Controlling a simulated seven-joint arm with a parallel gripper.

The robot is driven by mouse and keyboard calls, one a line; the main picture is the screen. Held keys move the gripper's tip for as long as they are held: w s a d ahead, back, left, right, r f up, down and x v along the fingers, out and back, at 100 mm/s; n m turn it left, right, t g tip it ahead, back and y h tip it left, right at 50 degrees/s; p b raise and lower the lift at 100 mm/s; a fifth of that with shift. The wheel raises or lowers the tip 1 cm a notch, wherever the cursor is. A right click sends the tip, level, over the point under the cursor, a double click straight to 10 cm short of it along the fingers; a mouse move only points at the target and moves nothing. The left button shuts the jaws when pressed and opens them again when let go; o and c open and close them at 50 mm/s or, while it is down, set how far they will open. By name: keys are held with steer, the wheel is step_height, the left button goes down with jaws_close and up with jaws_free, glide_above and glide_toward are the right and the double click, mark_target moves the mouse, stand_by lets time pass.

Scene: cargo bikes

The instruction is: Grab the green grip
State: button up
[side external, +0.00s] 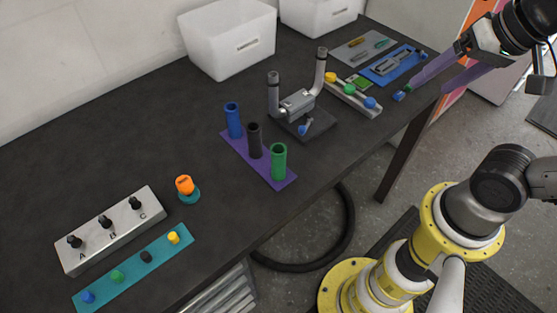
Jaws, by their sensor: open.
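The green grip (278,163) is an upright hollow tube at the near right end of a purple strip (257,160) on the dark bench. A black grip (255,141) and a blue grip (233,120) stand in line behind it on the same strip. My gripper (430,87) has long purple fingers spread apart. It is at the upper right, by the bench's right end, well away from the green grip. I see nothing between the fingers.
A grey fixture with two upright posts (296,103) stands behind the grips. A strip with yellow, green and blue knobs (352,95) lies to its right. A grey switch box (110,228), a teal strip (133,268) and an orange-topped piece (185,186) are at left. White bins (232,40) stand behind.

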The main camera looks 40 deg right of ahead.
steer(key=w+a+r+m+g, duration=0.1)
steer(key=w+a+r+m, duration=0.1)
steer(key=w+r+m, duration=0.3)
steer(key=m+g, duration=0.4)
steer(key=m, duration=0.2)
glide_above(278, 150)
steer(key=s, duration=0.2)
step_height(278, 150, down, 8)
steer(key=shift+w+a+f, duration=0.1)
steer(key=shift+w+f, duration=0.05)
steer(key=shift+f, duration=2.1)
steer(key=shift+w+a+f, duration=0.15)
steer(key=shift+w+f, duration=0.05)
steer(key=shift+f, duration=2.1)
steer(key=shift+w+a+f, duration=0.1)
steer(key=shift+w+f, duration=0.05)
steer(key=shift+f, duration=2.1)
jaws_close()
